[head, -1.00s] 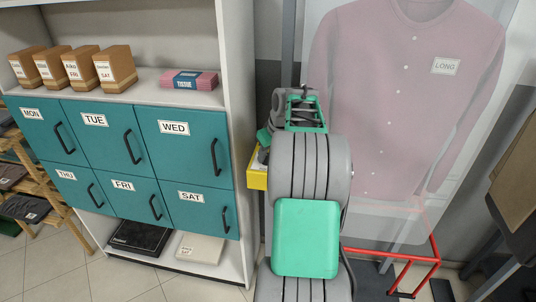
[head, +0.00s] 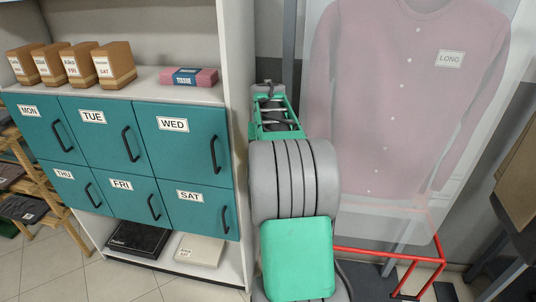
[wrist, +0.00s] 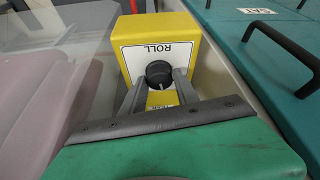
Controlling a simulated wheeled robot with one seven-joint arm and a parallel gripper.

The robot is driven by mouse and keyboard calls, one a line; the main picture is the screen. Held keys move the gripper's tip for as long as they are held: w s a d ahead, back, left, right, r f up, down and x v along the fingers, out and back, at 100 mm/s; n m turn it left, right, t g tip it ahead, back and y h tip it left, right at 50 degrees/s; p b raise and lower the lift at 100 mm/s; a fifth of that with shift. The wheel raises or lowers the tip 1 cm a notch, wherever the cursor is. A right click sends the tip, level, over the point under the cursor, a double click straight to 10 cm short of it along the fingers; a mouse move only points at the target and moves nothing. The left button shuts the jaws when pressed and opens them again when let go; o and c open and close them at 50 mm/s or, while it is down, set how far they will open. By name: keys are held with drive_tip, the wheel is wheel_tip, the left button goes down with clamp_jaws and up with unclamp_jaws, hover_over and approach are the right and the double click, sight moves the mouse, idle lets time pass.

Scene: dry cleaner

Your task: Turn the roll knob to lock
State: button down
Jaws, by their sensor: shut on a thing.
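The roll knob (wrist: 158,73) is a round black knob with a pale pointer mark. It sits on the white face of a yellow box (wrist: 187,54), under the word ROLL, which appears upside down in the wrist view. The mark points toward the bottom of that picture, toward a small label (wrist: 160,99) too small to read surely. My gripper (wrist: 158,84) is shut on the knob, one grey finger on each side. In the head view my arm hides the box, the knob and the fingers.
A teal cabinet (head: 104,175) with handled day-labelled doors stands left of my arm. A clear-covered pink garment (head: 410,110) marked LONG hangs to the right, above a red rail (head: 385,253). The shelf unit's side panel (head: 234,110) is close to my arm.

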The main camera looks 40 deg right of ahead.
drive_tip(key=m, duration=0.2)
drive_tip(key=m+g+h+p, duration=0.1)
drive_tip(key=m, duration=0.2)
drive_tip(key=shift+w+a+r+m+g+p, duration=0.2)
drive_tip(key=shift+w+m+g+p, duration=0.1)
drive_tip(key=shift+g+p, duration=0.1)
drive_tip(key=m+g+p, duration=0.1)
drive_tip(key=m+p, duration=0.1)
drive_tip(key=m, duration=0.1)
drive_tip(key=shift+h, duration=0.3)
drive_tip(key=shift+d+f+m+g+p, duration=0.1)
drive_tip(key=shift+m+g+p, duration=0.5)
drive_tip(key=shift+m+p, duration=0.55)
drive_tip(key=c, duration=0.9)
unclamp_jaws()
drive_tip(key=p+v, duration=0.1)
drive_tip(key=v, duration=0.6)
drive_tip(key=shift+r, duration=0.35)
